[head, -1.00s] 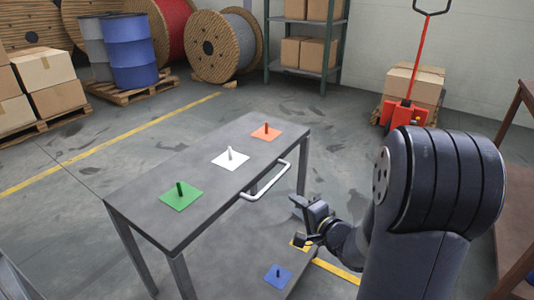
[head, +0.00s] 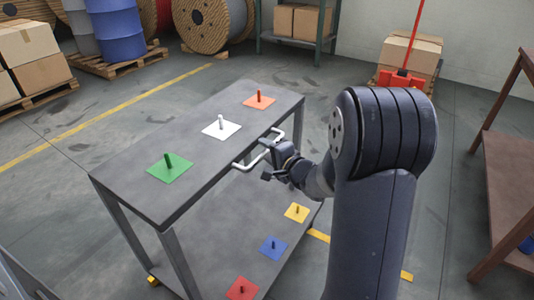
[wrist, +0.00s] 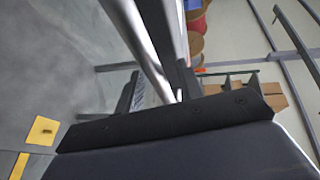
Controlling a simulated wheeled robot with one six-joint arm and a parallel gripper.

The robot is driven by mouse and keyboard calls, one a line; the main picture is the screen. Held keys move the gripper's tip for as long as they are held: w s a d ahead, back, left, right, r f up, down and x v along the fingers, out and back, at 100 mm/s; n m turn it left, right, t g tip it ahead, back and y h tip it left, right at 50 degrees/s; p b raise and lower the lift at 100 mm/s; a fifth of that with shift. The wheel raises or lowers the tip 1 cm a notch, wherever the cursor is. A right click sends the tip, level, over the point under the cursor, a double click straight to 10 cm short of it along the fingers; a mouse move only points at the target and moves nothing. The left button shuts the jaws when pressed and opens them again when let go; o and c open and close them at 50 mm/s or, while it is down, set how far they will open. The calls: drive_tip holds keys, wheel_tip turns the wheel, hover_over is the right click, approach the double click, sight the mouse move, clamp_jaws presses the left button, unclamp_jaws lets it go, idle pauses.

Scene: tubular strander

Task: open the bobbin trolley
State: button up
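The bobbin trolley (head: 120,180) is a dark grey two-level cart in the middle of the head view. Its top carries green (head: 170,167), white (head: 221,127) and orange (head: 259,98) plates, each with an upright peg. A light metal bar handle (head: 243,165) sticks out from its right side. My gripper (head: 267,160) is at the handle, with its fingertips apart and the bar close to or between them; contact is unclear. In the wrist view the handle (wrist: 140,40) runs diagonally above a dark part of my gripper.
The trolley's lower shelf holds yellow (head: 296,212), blue (head: 273,247) and red (head: 241,289) pegged plates. A brown table (head: 510,190) stands at the right. A red pallet jack (head: 402,80) with boxes is behind my arm.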

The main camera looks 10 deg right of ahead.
clamp_jaws()
idle(0.4)
